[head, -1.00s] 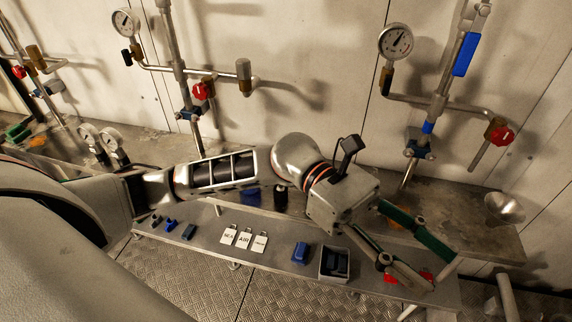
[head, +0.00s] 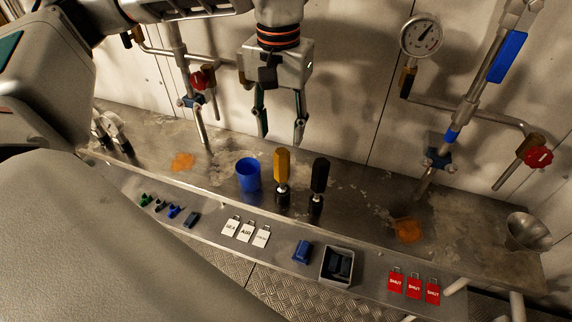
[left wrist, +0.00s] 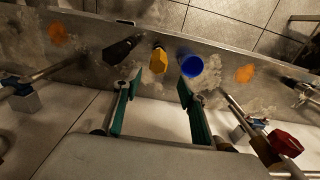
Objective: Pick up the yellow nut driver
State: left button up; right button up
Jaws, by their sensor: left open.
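The yellow nut driver (head: 282,167) stands upright on the metal bench, its yellow handle up and a dark base below. A black-handled driver (head: 319,178) stands just right of it, and a blue cup (head: 248,174) just left. My left gripper (head: 281,138) is open and empty, pointing down above and behind the drivers, touching neither. In the left wrist view the yellow nut driver (left wrist: 158,60) shows beyond the gap between the open fingers (left wrist: 156,88), between the black driver (left wrist: 122,48) and the blue cup (left wrist: 190,65). My right gripper is in neither view.
The lower front shelf (head: 205,222) holds white tags (head: 245,230), red tags (head: 414,286), a blue block (head: 302,251) and a small open box (head: 337,266). Pipes with red valves (head: 538,157) and a gauge (head: 422,36) line the back wall. A funnel (head: 528,231) is at right.

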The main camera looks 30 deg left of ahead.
aim_at(281, 151)
pick_arm(q)
notch_tip(281, 151, down, 2)
jog(key=shift+w+f, duration=0.1)
jog(key=shift+f, duration=0.3)
jog(key=f, duration=0.3)
jog(key=s+f+b, duration=0.1)
jog(key=f, duration=0.1)
jog(key=shift+d, duration=0.3)
jog(key=shift+r, duration=0.1)
jog(key=c, duration=1.1)
